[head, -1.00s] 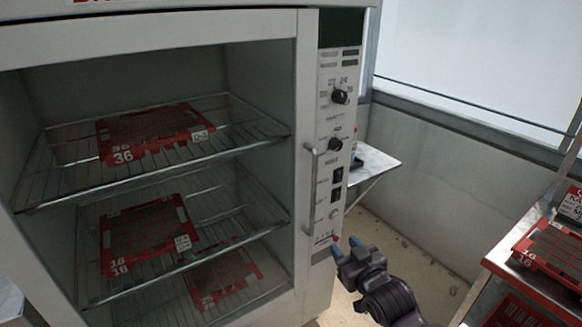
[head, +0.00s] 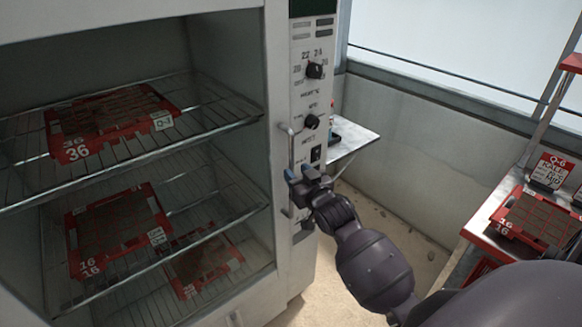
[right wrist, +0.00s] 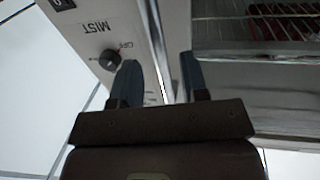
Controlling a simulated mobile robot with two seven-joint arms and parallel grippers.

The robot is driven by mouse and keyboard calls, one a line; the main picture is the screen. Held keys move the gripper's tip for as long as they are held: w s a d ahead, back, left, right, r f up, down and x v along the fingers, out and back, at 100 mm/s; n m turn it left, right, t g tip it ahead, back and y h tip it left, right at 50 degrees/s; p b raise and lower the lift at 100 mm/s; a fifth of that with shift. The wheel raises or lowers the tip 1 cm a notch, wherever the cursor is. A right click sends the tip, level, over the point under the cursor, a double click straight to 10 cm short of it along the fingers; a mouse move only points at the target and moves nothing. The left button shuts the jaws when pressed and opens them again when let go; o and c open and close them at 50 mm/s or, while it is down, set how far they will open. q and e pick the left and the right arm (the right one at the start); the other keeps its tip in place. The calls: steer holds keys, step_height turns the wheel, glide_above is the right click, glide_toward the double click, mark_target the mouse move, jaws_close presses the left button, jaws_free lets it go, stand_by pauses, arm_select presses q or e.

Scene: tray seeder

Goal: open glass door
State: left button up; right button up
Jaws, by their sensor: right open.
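The glass door (head: 232,160) is on the front of a white cabinet, with wire shelves showing behind it. It appears shut. Its vertical bar handle (head: 291,148) is at the door's right side, beside the control panel. My right gripper (head: 297,173) is open at the handle's lower part. In the right wrist view the two blue fingers of the gripper (right wrist: 160,78) stand apart, with the handle bar (right wrist: 154,40) running between them. I cannot tell whether either finger touches the bar. My left gripper is not in view.
Red trays (head: 110,122) lie on the wire shelves inside the cabinet. The control panel (head: 312,95) has knobs close to the handle. A small side shelf (head: 352,138) is behind my right gripper. A bench with a red tray (head: 535,222) stands at the right.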

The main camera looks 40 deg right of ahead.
mark_target(293, 168)
steer(key=shift+w+d, duration=0.15)
steer(key=shift+w, duration=0.8)
steer(key=shift+w+d, duration=0.1)
steer(key=shift+w, duration=0.8)
jaws_close()
